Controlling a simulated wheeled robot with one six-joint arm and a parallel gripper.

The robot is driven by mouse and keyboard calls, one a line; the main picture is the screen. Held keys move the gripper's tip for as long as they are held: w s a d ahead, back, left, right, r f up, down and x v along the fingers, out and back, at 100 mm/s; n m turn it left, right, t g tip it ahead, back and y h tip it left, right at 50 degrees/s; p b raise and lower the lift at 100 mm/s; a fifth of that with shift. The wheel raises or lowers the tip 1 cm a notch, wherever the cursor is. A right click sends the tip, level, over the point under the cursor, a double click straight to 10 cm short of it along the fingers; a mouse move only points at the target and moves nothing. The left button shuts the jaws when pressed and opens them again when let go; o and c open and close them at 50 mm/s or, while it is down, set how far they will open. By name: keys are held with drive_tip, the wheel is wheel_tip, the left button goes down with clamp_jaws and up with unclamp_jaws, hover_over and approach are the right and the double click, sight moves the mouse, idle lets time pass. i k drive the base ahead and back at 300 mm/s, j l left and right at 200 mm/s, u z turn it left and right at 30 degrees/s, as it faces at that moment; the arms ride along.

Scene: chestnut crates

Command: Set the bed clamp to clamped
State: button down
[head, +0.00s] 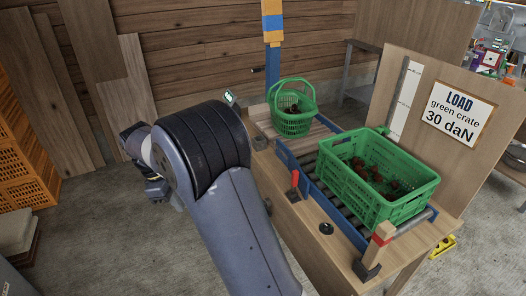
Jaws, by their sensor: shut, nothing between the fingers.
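A red-handled lever (295,179), which looks like the bed clamp, stands upright on the near side of the wooden bench (283,205), beside the blue-railed roller bed (318,187). I cannot tell its setting from this view. A green crate (372,195) holding chestnuts sits on the rollers. My gripper (157,190) is at the left, partly hidden behind my arm, over the floor and well apart from the lever. It is shut and empty.
A green basket (292,122) with chestnuts stands at the bench's far end. A black knob (326,228) and a red-banded wooden post (381,238) are at the near edge. A sign board (459,107) rises behind the crate. Orange crates (20,150) are stacked left.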

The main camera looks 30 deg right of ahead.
sight(295, 173)
drive_tip(key=i+j, duration=0.15)
drive_tip(key=i, duration=0.4)
drive_tip(key=i+j, duration=0.15)
drive_tip(key=i, duration=0.4)
drive_tip(key=z, duration=2)
